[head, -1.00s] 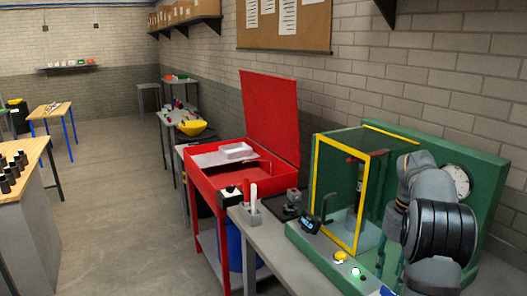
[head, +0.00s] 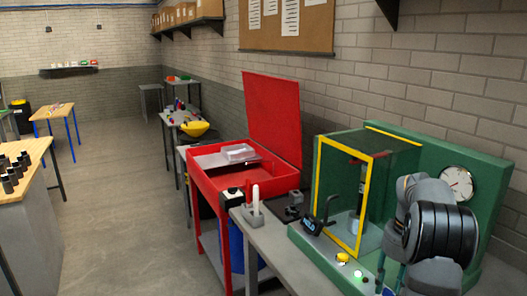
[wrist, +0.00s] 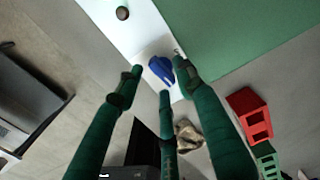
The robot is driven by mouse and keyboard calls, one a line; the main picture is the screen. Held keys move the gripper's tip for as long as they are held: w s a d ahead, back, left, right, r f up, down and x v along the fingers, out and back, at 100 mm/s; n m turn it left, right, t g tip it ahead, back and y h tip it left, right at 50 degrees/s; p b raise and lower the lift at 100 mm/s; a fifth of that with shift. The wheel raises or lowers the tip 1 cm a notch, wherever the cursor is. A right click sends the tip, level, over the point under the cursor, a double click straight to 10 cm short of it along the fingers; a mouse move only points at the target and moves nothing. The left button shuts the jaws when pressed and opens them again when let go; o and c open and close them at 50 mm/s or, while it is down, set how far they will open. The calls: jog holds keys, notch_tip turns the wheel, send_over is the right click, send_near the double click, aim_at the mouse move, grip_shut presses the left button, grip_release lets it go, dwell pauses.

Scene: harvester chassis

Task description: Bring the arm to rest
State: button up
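My arm (head: 438,228) is at the right, in front of the green test station (head: 487,176) with its round gauge (head: 457,183). My gripper (wrist: 155,82) has several dark green fingers, spread apart in the wrist view. A blue object (wrist: 161,69) shows between the fingertips on a pale surface; no finger clearly presses on it. In the head view, parts of the fingers show low beside the arm and the rest is hidden.
A yellow-framed glass enclosure (head: 345,195) stands left of my arm. A red open-lid cart (head: 197,181) stands further left. The wrist view shows a red crate (wrist: 250,113). The floor (head: 130,215) at left is clear.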

notch_tip(320, 180, up, 11)
notch_tip(320, 180, down, 12)
jog(key=shift+f, duration=0.1)
jog(key=shift+r+n+p, duration=0.5)
jog(key=shift+n+p, duration=0.4)
jog(key=shift+p, duration=0.05)
jog(key=n+p, duration=0.1)
jog(key=n, duration=0.1)
jog(key=n+p, duration=0.2)
jog(key=n, duration=0.1)
jog(key=shift+s+d+r, duration=0.1)
jog(key=shift+s+d, duration=0.05)
jog(key=shift+s, duration=0.05)
jog(key=n+p, duration=0.3)
jog(key=shift+d+n, duration=0.1)
jog(key=shift+n, duration=0.3)
jog(key=shift+w+f+n+p, duration=0.1)
jog(key=shift+f+n+p, duration=0.3)
jog(key=shift+n+p, duration=0.55)
